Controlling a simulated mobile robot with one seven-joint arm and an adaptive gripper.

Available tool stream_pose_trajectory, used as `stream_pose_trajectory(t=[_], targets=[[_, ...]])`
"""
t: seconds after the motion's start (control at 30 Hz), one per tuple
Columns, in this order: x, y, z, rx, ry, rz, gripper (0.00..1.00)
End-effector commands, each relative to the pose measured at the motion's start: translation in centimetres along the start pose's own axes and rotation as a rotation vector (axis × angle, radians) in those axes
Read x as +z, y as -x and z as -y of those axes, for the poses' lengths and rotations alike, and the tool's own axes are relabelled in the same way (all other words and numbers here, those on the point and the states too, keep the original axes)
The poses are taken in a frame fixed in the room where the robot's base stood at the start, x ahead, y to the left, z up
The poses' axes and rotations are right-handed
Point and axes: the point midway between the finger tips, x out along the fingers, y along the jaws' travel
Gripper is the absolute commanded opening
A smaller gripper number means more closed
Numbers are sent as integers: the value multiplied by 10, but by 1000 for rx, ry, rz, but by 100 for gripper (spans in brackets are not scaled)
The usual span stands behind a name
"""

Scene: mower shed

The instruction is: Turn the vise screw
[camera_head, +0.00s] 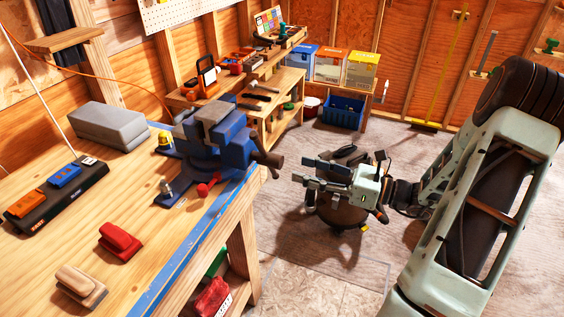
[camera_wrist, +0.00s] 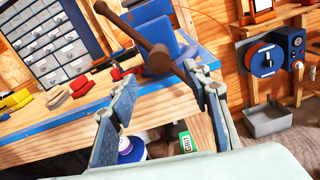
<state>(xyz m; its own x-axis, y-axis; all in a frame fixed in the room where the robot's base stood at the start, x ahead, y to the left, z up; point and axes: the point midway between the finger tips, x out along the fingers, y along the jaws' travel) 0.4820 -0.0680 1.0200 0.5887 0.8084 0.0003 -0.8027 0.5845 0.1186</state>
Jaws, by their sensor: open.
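The blue vise (camera_head: 210,135) is mounted at the right edge of the wooden workbench (camera_head: 130,185). Its dark brown screw handle (camera_head: 270,160) juts out past the bench edge toward my gripper. In the wrist view the handle (camera_wrist: 128,30) is a slanted bar across the round screw end (camera_wrist: 159,60), with the blue vise body (camera_wrist: 150,14) behind. My gripper (camera_head: 308,176) is open and empty, to the right of the handle with a gap between them. In the wrist view the fingers (camera_wrist: 158,77) are spread, with the handle's lower end appearing near the right finger.
A red block (camera_head: 120,241), a tan-backed brush or block (camera_head: 80,286) and a grey case (camera_head: 108,125) lie on the bench. A dark round object (camera_head: 342,208) stands on the floor beneath my gripper. Floor right of the bench is partly clear. Coloured boxes (camera_head: 332,64) stand behind.

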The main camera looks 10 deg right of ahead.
Motion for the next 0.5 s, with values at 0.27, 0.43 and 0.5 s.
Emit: stream_pose_trajectory(t=[0.27, 0.43, 0.5], targets=[[0, -53, -2, 4, -1, -1, 44], [0, -70, -1, 2, 0, -1, 44], [0, -73, -1, 1, 0, -1, 44]])
